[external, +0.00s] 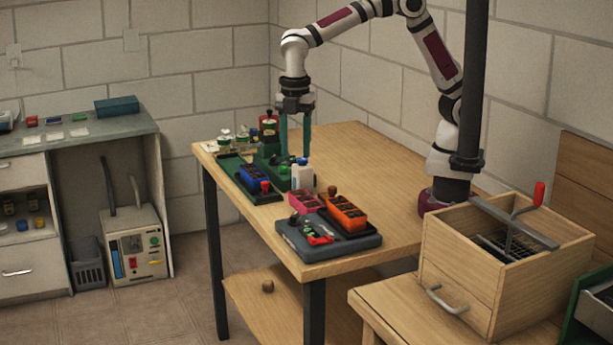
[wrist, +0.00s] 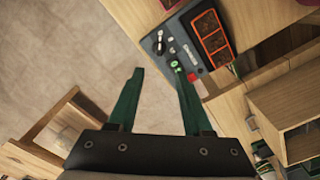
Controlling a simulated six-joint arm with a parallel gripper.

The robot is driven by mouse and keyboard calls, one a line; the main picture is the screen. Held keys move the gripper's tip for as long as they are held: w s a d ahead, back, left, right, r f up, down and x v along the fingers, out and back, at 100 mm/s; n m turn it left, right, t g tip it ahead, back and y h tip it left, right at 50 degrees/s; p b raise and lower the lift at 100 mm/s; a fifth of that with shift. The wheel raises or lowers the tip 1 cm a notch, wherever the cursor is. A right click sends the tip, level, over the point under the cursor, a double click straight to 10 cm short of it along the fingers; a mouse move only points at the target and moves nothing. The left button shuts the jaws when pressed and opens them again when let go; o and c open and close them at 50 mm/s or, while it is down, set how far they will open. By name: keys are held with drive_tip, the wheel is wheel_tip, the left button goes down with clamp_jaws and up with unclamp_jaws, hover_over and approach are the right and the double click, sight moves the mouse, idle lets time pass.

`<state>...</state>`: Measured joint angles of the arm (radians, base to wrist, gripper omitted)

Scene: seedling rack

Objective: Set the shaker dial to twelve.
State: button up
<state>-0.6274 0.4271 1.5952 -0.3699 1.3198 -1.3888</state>
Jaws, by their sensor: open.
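I cannot tell for sure which thing is the shaker, and no dial with readable numbers shows. The grey base (wrist: 168,22) also shows at the upper right of the wrist view, with the orange rack (wrist: 210,37) and small round parts too small to read. My gripper (external: 295,150) points down with its green fingers apart, above the table's far part near a green stand. In the wrist view my gripper (wrist: 159,72) is open and empty.
A green tray (external: 228,166) with a blue rack (external: 255,179) lies near the table's left edge, and a white bottle (external: 302,177) stands below my gripper. A wooden drawer box (external: 455,270) stands at the right. A beige machine (external: 137,244) sits on the floor.

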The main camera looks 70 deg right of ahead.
sight(295, 213)
wheel_tip(295, 213, down, 16)
drive_tip(key=shift+r, duration=0.2)
clamp_jaws()
